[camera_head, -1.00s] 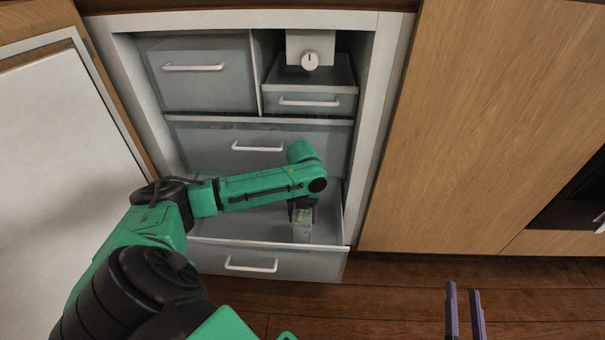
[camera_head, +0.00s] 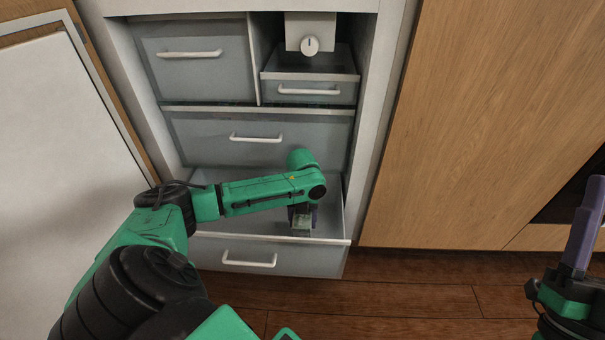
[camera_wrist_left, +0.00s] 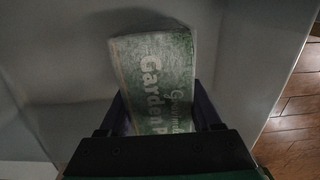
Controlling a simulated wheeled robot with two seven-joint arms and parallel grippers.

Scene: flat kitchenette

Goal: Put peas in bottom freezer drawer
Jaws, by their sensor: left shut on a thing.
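The peas are a green packet with white lettering (camera_wrist_left: 152,75), seen close up in the left wrist view, between the two fingers of my left gripper (camera_wrist_left: 160,115). In the head view the packet (camera_head: 301,226) is small and partly hidden under my left gripper (camera_head: 301,212). My left gripper is shut on it, reaching down inside the pulled-out bottom freezer drawer (camera_head: 262,256). I cannot tell whether the packet touches the drawer floor. My right gripper (camera_head: 583,230) is at the lower right edge, partly cut off, away from the freezer; its opening is unclear.
Above are a closed wide middle drawer (camera_head: 258,139), an upper left drawer (camera_head: 196,63) and a small tray drawer (camera_head: 308,90). The open freezer door (camera_head: 70,150) stands at left. A wooden cabinet front (camera_head: 480,120) is at right. The visible drawer floor is otherwise empty.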

